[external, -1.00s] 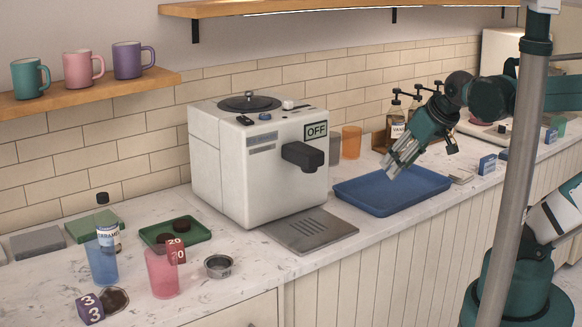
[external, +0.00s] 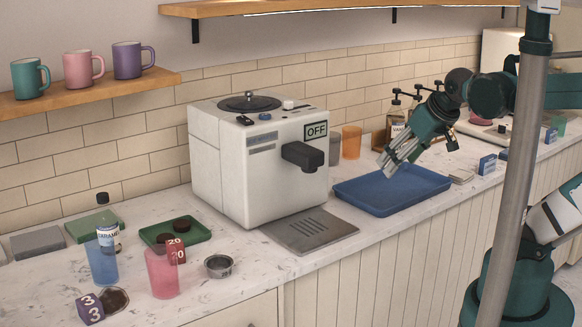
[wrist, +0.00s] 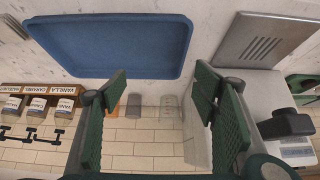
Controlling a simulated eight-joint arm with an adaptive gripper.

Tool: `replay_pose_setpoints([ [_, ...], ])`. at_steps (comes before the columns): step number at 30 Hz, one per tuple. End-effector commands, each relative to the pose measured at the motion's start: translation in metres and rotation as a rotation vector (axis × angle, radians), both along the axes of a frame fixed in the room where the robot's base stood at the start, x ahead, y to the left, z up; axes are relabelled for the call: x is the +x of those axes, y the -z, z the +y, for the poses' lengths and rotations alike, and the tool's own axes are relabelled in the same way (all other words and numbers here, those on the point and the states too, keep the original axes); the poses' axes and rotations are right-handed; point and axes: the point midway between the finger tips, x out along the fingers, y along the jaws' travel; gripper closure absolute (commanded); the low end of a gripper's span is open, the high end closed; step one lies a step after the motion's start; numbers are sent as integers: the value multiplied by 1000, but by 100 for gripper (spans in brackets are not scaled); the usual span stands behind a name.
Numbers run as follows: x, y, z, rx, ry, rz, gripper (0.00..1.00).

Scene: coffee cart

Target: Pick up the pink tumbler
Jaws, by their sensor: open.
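The pink tumbler (external: 161,274) stands upright on the counter at the lower left of the external view. It is translucent, and a red number block (external: 176,250) shows right behind it. My gripper (external: 389,169) is far to its right, beyond the coffee machine and above the blue tray. In the wrist view my gripper (wrist: 160,84) has its two green fingers wide apart with nothing held between them. I do not see the pink tumbler in the wrist view.
A blue tumbler (external: 103,264) stands just left of the pink one, with a purple number block (external: 90,309) in front. A metal cup (external: 218,266) is to the right. The white coffee machine (external: 235,165) stands between them and the blue tray (external: 420,201).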

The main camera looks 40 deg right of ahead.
Motion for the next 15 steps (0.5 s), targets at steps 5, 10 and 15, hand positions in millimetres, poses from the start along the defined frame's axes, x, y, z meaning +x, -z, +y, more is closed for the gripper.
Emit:
replay_pose_setpoints([
  [5, -1, -26, 0, 0, 0, 0, 40],
  [10, 0, -54, 0, 0, 0, 0, 40],
  [15, 0, -77, 0, 0, 0, 0, 40],
])
